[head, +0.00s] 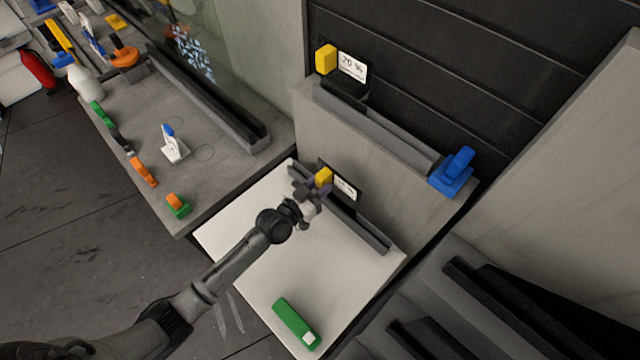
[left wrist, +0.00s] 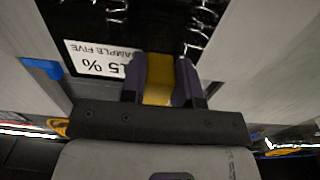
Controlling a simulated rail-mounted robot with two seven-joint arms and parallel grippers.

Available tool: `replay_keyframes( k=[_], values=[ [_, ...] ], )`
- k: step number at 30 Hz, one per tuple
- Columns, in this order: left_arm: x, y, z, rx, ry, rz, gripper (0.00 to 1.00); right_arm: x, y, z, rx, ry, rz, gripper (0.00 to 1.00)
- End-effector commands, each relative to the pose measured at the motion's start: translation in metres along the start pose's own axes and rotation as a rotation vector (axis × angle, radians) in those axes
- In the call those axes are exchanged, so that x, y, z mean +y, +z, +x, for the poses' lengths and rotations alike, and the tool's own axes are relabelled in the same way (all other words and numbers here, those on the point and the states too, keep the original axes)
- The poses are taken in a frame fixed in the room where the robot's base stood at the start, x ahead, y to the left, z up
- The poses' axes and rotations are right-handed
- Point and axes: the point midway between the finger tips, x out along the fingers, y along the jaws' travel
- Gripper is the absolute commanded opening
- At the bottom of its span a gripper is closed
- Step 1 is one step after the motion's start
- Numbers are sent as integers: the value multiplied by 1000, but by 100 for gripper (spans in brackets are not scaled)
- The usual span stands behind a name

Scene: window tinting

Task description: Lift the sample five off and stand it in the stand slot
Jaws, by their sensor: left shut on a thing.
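Sample five is a dark card (head: 350,197) with a yellow grip tab (head: 324,177) and a white label. In the left wrist view its label (left wrist: 95,60) reads "15 %" and "SAMPLE FIVE" upside down. My left gripper (head: 318,190) is shut on the yellow tab, which also shows between the fingers in the left wrist view (left wrist: 158,82). The card is at a dark slotted bar (head: 367,232) on a white board (head: 290,268). I cannot tell whether its lower edge sits in the slot. My right gripper is not in view.
A second card with a yellow tab (head: 326,58) and a "70 %" label stands at a grey slotted bar (head: 385,128) on the concrete ledge. A blue tool (head: 453,175) is at the ledge's right end. A green block (head: 295,323) lies on the board. A cluttered bench stands left.

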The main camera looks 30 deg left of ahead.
Motion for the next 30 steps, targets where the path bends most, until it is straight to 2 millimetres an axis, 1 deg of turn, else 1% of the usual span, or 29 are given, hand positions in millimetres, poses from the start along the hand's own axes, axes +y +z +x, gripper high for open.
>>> replay_keyframes(
  k=[10, 11, 12, 20, 25, 30],
  values=[
    [0, 2, 0, 1, 0, 1, 1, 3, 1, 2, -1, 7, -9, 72],
    [0, 2, 0, 1, 0, 1, 30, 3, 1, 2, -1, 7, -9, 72],
    [0, 2, 0, 1, 0, 1, 34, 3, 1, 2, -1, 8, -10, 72],
    [0, 2, 0, 1, 0, 1, 59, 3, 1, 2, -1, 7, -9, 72],
    [0, 2, 0, 0, 0, 1, 60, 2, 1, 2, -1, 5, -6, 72],
    [0, 3, 0, 0, 0, 1, 76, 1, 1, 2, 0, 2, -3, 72]
  ],
)
